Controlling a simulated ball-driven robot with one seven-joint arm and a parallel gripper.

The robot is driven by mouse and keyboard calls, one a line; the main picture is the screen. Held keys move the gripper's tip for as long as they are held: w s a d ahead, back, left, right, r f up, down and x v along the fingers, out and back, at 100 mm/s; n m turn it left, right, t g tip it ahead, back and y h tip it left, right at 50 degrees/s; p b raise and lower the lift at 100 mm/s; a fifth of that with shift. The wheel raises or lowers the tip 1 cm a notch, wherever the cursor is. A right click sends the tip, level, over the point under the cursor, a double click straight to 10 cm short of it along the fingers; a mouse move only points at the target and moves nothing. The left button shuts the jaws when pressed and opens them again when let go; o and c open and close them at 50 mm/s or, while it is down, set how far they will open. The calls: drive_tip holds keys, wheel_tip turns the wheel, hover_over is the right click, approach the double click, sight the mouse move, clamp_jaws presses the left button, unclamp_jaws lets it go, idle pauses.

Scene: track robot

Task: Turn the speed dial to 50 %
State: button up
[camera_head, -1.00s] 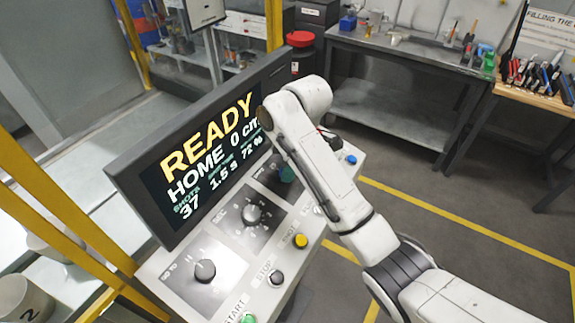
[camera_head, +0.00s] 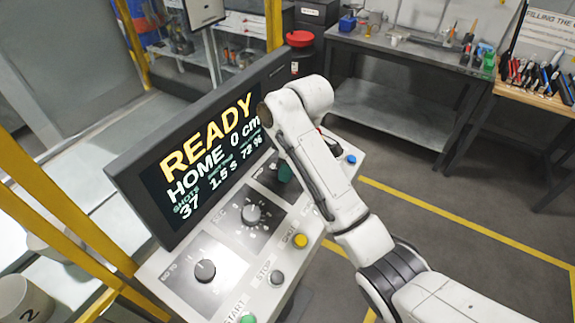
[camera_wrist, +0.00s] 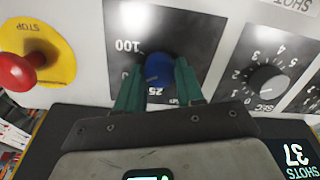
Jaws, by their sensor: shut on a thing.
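The speed dial (camera_wrist: 158,66) is a blue round knob on a black plate in the wrist view. Its scale shows 100 and 25; other marks are hidden or unclear. My gripper (camera_wrist: 158,72) has its two green fingers on either side of the knob, shut on it. In the head view my gripper (camera_head: 285,172) shows only as a bit of green below my white arm, and the dial is hidden there. The screen (camera_head: 205,150) reads READY, HOME, 0 cm, 1.5 s and what looks like 72 %.
A red stop button (camera_wrist: 17,71) on a yellow disc lies left of the dial in the wrist view, and a seconds knob (camera_wrist: 268,79) lies right. The go-to knob (camera_head: 205,270), yellow button (camera_head: 301,241) and blue button (camera_head: 351,159) are also on the panel.

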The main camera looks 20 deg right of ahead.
drive_tip(key=o, duration=1)
drive_tip(key=shift+o, duration=0.2)
drive_tip(key=shift+r, duration=0.1)
drive_tip(key=r, duration=0.2)
drive_tip(key=d+r, duration=0.1)
drive_tip(key=r, duration=0.1)
drive_tip(key=shift+s+r, duration=0.1)
drive_tip(key=shift+r, duration=0.1)
drive_tip(key=shift+s+r, duration=0.25)
drive_tip(key=shift+r, duration=0.15)
wheel_tip(320, 180, up, 5)
hover_over(296, 181)
drive_tip(key=shift+w+r, duration=0.1)
drive_tip(key=shift+w, duration=0.05)
